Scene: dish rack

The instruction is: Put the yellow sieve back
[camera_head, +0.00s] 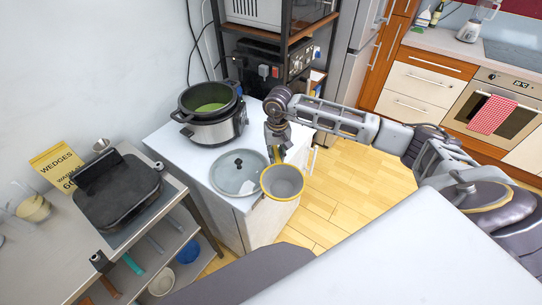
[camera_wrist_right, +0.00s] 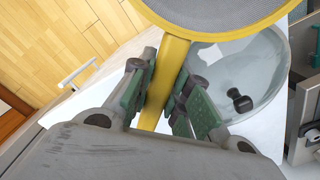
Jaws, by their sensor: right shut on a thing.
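The yellow sieve (camera_head: 282,182), a grey mesh bowl with a yellow rim, hangs beside the front edge of the white counter in the head view. My right gripper (camera_head: 277,152) is shut on its yellow handle. In the right wrist view the handle (camera_wrist_right: 173,70) runs between the two green-padded fingers of the gripper (camera_wrist_right: 163,100), and part of the mesh bowl (camera_wrist_right: 215,12) shows at the top. My left gripper is not in view.
A glass lid (camera_head: 237,172) with a dark knob lies on the white counter (camera_head: 180,153), next to the sieve. A cooker pot (camera_head: 212,125) stands behind it. A black grill (camera_head: 115,190) sits on the metal table at left. Floor shows on the right.

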